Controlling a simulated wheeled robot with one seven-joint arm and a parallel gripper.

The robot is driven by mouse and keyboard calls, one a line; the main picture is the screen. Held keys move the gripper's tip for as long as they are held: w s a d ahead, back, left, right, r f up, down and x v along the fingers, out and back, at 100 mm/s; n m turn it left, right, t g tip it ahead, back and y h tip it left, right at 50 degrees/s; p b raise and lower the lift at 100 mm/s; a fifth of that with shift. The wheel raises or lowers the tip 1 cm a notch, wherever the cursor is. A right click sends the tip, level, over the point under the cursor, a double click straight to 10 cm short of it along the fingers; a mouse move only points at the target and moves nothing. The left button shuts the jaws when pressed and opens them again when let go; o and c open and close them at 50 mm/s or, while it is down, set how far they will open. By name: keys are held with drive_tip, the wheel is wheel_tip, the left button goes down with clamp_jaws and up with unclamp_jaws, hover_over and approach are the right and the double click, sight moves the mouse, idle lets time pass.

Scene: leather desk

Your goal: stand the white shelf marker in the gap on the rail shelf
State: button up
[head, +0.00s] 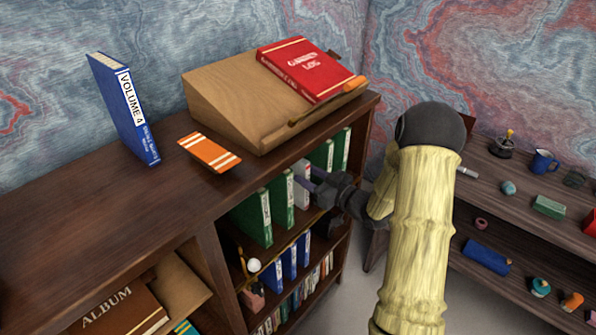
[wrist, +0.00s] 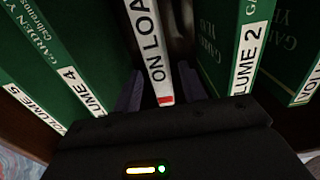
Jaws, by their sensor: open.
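The white shelf marker (wrist: 152,50), lettered "ON LOA…" with a red end, stands in the gap between the green Volume 4 (wrist: 66,75) and Volume 2 (wrist: 248,55) in the wrist view. In the head view the marker (head: 302,170) shows pale among the green books on the rail shelf (head: 283,238), partly hidden by my gripper (head: 312,186). My gripper is open, with one purple finger on each side of the marker. Contact with the fingers cannot be told. The marker's foot is hidden.
Above are a blue Volume 4 (head: 124,108), an orange striped card (head: 209,152) and a wooden slope (head: 228,100) bearing a red log book (head: 308,68). Small blue books (head: 289,263) stand below. A side shelf (head: 513,182) with several small objects is at right.

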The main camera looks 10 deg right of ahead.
drive_tip(key=v, duration=0.6)
drive_tip(key=shift+s+d, duration=0.2)
drive_tip(key=shift+w+a, duration=0.1)
drive_tip(key=shift+w+a+f+g+h, duration=0.15)
drive_tip(key=shift+w+g+h, duration=0.1)
drive_tip(key=shift+h, duration=0.3)
drive_tip(key=shift+w+a+f+g+h, duration=0.15)
drive_tip(key=shift+w+h, duration=0.1)
drive_tip(key=shift+h, duration=0.3)
drive_tip(key=s+a+m+g+h, duration=0.3)
drive_tip(key=s+g+h, duration=0.1)
drive_tip(key=s, duration=0.6)
drive_tip(key=s+a+m+g+h, duration=0.3)
drive_tip(key=s+g, duration=0.4)
drive_tip(key=s, duration=0.4)
drive_tip(key=shift+a+m+h, duration=0.2)
drive_tip(key=shift+m+h, duration=0.4)
drive_tip(key=shift+h, duration=0.1)
